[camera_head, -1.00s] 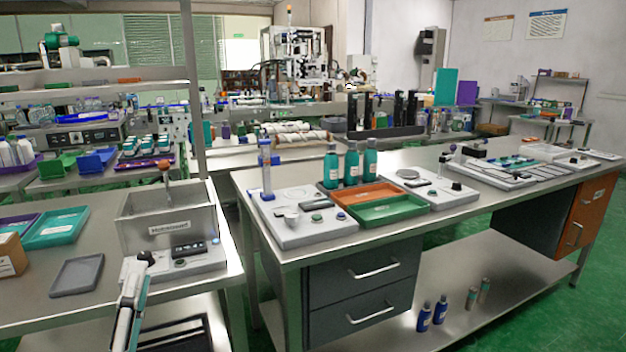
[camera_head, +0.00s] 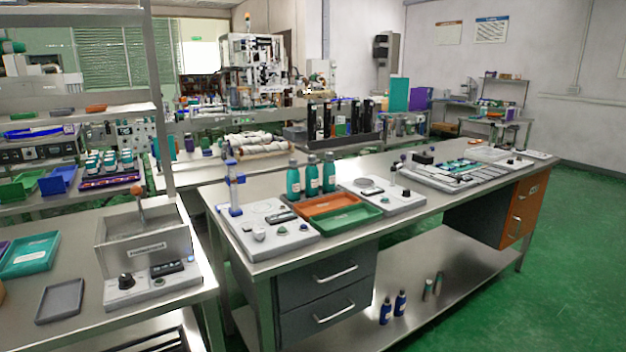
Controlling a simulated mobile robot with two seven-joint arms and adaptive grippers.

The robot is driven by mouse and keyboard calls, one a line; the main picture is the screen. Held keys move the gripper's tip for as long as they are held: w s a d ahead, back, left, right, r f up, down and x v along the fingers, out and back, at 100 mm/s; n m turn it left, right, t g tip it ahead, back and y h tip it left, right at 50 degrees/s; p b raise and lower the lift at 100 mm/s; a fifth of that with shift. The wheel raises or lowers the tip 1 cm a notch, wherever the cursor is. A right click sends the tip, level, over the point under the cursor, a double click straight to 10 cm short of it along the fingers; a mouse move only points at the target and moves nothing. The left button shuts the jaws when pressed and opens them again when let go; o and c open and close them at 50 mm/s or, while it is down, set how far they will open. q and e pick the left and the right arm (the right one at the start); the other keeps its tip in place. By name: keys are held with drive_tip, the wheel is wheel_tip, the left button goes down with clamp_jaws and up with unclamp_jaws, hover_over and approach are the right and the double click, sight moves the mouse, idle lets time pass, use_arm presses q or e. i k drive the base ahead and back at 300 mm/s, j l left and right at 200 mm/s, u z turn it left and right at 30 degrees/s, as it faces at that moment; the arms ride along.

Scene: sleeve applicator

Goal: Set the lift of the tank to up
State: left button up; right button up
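The tank (camera_head: 146,247) is an open grey metal box with a label on its front, standing on the left bench. A thin rod with an orange-brown knob (camera_head: 137,191) rises upright from inside the tank; I cannot tell how it is joined to the lift. In front of the tank is a light grey control panel (camera_head: 152,287) with a black round knob (camera_head: 126,281), a dark display (camera_head: 165,268) and a small button. The tank's inside floor is hidden. Neither of my grippers is in view.
A grey tray (camera_head: 60,301) lies left of the panel, and a teal tray (camera_head: 29,254) behind it. A metal post (camera_head: 160,110) rises behind the tank. The right-hand bench (camera_head: 420,215) holds bottles, trays and devices. Green floor is free at the right.

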sight(136, 190)
drive_tip(key=i+j+u, duration=0.3)
drive_tip(key=i+j, duration=0.15)
drive_tip(key=j, duration=0.15)
drive_tip(key=i+j+u, duration=0.25)
drive_tip(key=i+j, duration=0.25)
